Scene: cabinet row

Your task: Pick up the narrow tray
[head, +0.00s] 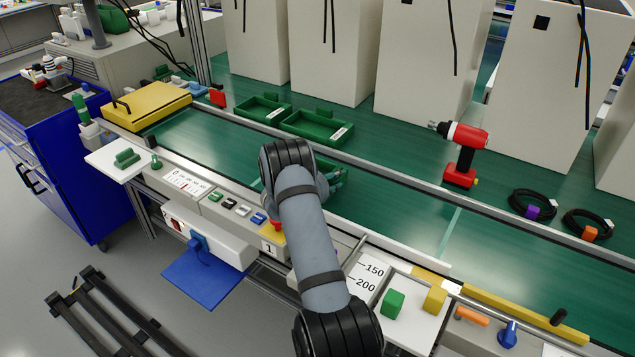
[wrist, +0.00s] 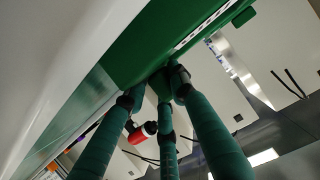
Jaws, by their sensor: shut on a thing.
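My gripper (wrist: 165,84) has three long dark-green fingers that come together at a green tray. They are shut on the edge of this narrow tray (wrist: 150,48), which spans the upper part of the wrist view at a slant. A white label strip runs along its side. The held tray is mostly hidden there.
Two green trays (head: 318,127) (head: 262,108) lie on the bench before tall white cabinets (head: 425,60). A red drill (head: 466,140) stands to the right, with black cable coils (head: 533,205) beyond. A yellow case (head: 147,106) is at left. A metal rail (head: 400,176) crosses the bench.

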